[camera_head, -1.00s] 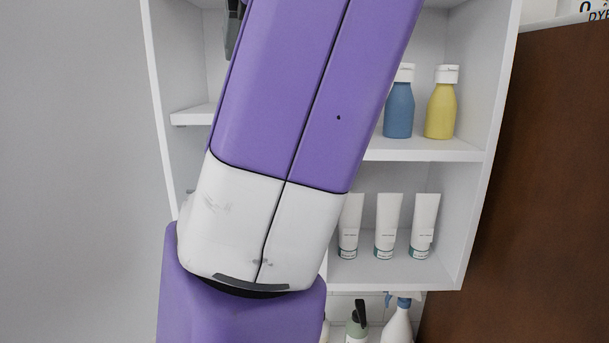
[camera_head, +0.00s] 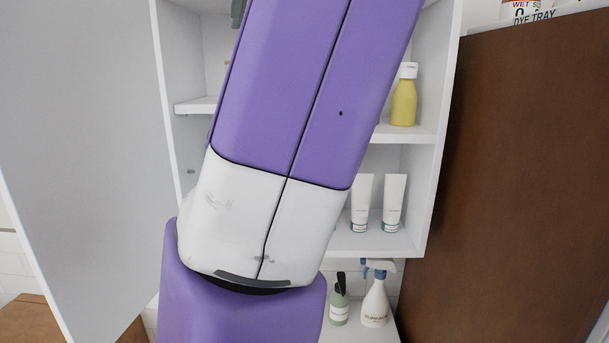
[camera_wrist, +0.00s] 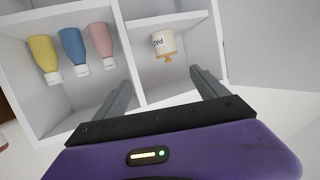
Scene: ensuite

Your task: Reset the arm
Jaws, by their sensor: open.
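My gripper (camera_wrist: 165,95) is open in the wrist view, its two grey fingers spread apart with nothing between them. It points toward the white shelf unit (camera_wrist: 162,23). In the head view, my purple and white arm (camera_head: 290,110) covers the middle of the picture and hides much of the shelf unit (camera_head: 437,170). The fingers are not clearly seen there.
A yellow bottle (camera_head: 404,96) and two white tubes (camera_head: 393,203) stand on the shelves. A spray bottle (camera_head: 375,303) and a green pump bottle (camera_head: 339,302) stand below. A large white panel (camera_head: 85,150) is at left; a brown panel (camera_head: 510,160) closes off the right.

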